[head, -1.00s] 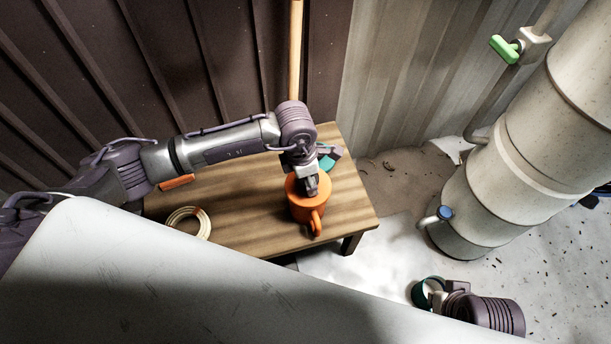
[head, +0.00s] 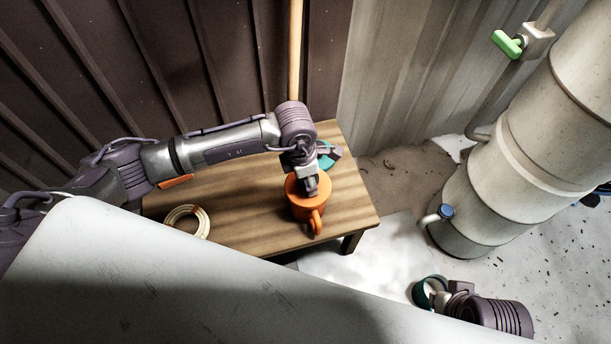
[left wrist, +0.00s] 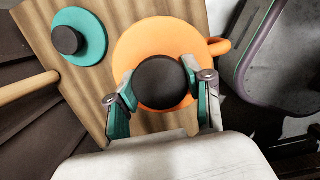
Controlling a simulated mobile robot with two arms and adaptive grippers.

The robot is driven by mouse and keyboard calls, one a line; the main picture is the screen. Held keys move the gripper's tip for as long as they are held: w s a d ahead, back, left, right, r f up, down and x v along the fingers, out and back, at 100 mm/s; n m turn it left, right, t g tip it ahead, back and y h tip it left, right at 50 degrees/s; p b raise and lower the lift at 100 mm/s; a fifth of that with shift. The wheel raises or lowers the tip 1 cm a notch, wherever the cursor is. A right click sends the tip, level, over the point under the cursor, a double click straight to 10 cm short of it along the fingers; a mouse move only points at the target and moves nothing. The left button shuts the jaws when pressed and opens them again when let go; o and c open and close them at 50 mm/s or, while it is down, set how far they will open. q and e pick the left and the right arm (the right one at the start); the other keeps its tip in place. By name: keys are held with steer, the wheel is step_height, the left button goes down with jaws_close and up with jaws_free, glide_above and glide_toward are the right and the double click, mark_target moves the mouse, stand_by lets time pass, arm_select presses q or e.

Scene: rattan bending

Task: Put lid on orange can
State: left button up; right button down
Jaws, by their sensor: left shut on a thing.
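The orange can (head: 299,208) stands on the wooden table, its handle towards the front. In the left wrist view an orange lid (left wrist: 137,45) with a dark round knob (left wrist: 160,83) covers the can's top, and the can's handle (left wrist: 219,46) shows beside it. Whether the lid is fully seated is hard to tell. My left gripper (head: 312,190) is over the can, its fingers (left wrist: 160,98) shut on the lid's knob. My right gripper (head: 437,294) is low at the right, away from the table, by a teal ring-like shape (head: 416,291); its grip is unclear.
A teal lid (left wrist: 92,28) with a dark knob lies on the table (head: 250,225) beyond the can. A coil of pale strip (head: 180,215) lies at the table's left. A wooden pole (head: 295,50) rises behind. A large pale pipe (head: 530,130) with a green-handled valve (head: 507,45) stands right.

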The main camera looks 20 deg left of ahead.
stand_by(0.3)
arm_select(q)
steer(key=o, duration=1.2)
steer(key=shift+o, duration=0.4)
steer(key=o, duration=0.3)
steer(key=shift+o, duration=0.2)
